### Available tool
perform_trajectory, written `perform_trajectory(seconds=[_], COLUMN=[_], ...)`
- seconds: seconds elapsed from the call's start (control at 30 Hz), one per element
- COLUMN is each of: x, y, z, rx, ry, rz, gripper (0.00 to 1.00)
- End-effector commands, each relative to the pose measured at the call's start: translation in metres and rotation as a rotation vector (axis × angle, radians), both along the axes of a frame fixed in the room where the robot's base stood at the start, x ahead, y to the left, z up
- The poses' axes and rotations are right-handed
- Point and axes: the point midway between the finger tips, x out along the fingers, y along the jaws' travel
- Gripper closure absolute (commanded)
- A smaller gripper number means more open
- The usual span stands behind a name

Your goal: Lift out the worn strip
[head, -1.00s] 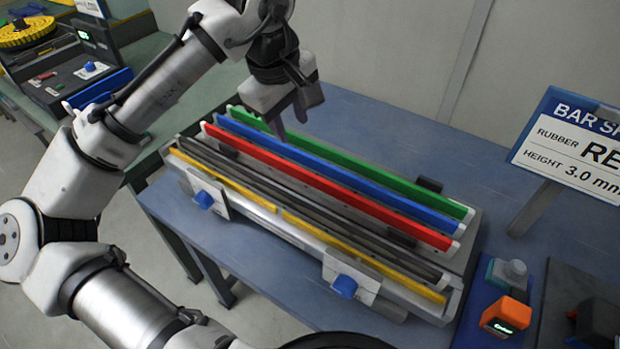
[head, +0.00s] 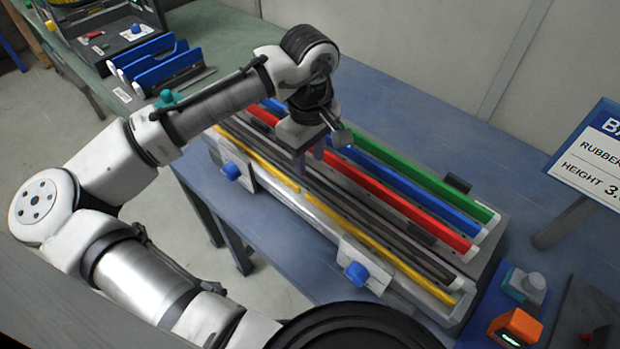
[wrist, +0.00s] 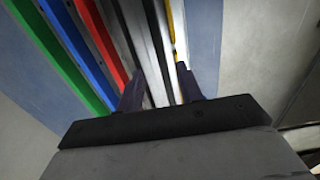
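The yellow strip (head: 380,246) lies along the near side of the bar fixture, beside dark grey rails (head: 345,202). It has a small break or notch near its middle. I cannot tell from its surface how worn it is. My gripper (head: 309,158) is above the fixture, pointing down, over the grey rails and near the yellow strip. In the wrist view my gripper (wrist: 161,93) is open, with nothing seen held. Grey rails show between its fingers, and the yellow strip (wrist: 178,35) runs toward the right finger. Contact cannot be judged.
Red (head: 380,193), blue (head: 420,195) and green (head: 420,173) strips stand parallel behind the rails. Clamps with blue knobs (head: 231,171) (head: 356,271) sit along the near side.

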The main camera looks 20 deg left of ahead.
Motion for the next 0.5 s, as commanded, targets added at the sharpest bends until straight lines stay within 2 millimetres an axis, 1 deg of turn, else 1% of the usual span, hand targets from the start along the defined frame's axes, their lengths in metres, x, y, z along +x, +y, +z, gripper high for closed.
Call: perform_trajectory(seconds=[0.2,0.3,0.5], x=[-0.003,-0.003,-0.003], y=[0.003,0.003,0.003], z=[-0.030,-0.039,-0.042], rx=[0.000,-0.001,0.001], ry=[0.002,0.001,-0.001], rz=[0.001,0.000,0.000], gripper=[0.64,0.64,0.64])
